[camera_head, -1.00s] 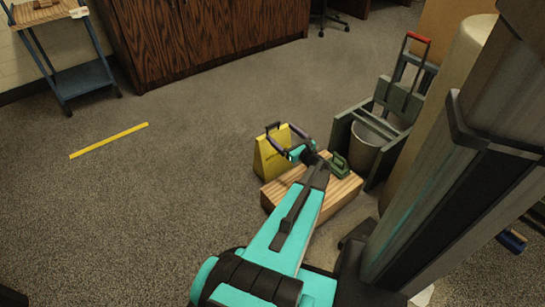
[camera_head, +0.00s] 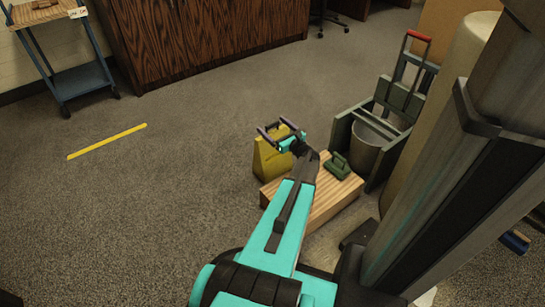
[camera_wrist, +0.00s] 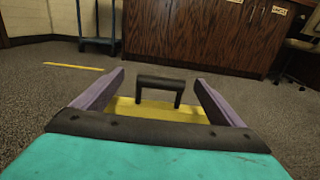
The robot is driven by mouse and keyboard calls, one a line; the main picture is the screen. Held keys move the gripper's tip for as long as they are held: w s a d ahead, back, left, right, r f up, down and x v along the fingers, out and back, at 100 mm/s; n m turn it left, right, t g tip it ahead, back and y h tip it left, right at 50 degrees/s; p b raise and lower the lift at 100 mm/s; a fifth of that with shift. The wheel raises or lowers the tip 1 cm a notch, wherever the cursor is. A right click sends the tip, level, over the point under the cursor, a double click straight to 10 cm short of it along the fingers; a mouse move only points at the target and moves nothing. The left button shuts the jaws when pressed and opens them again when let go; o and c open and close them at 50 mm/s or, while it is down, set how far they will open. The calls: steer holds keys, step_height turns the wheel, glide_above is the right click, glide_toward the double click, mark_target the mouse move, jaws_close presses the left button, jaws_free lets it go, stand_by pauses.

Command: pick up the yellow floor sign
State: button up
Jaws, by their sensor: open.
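The yellow floor sign (camera_head: 270,160) stands upright on the carpet, beside the left end of a wooden block. Its black handle (camera_wrist: 160,84) shows in the wrist view, with the yellow top (camera_wrist: 150,110) below it. My gripper (camera_head: 273,127) is open, right at the top of the sign. In the wrist view my gripper (camera_wrist: 160,82) has one finger on each side of the handle, with a gap on both sides. In the head view my gripper hides part of the sign's top.
The wooden block (camera_head: 325,205) carries a green object (camera_head: 338,166). A grey bucket (camera_head: 368,148) in a green frame stands behind it. A blue cart (camera_head: 88,78) is at the far left. Open carpet with a yellow floor strip (camera_head: 107,141) lies to the left.

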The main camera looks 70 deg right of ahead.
steer(key=shift+f+b+x, duration=0.1)
steer(key=shift+b+x, duration=0.45)
steer(key=shift+x, duration=0.25)
steer(key=shift+f+b+x, duration=0.15)
steer(key=shift+b+x, duration=0.35)
steer(key=shift+x, duration=0.25)
steer(key=shift+w+d+r, duration=0.2)
steer(key=shift+w+d, duration=0.35)
steer(key=shift+w, duration=0.15)
steer(key=c, duration=1.7)
steer(key=shift+r, duration=0.1)
steer(key=shift+c, duration=0.2)
step_height(320, 180, up, 10)
steer(key=p, duration=0.4)
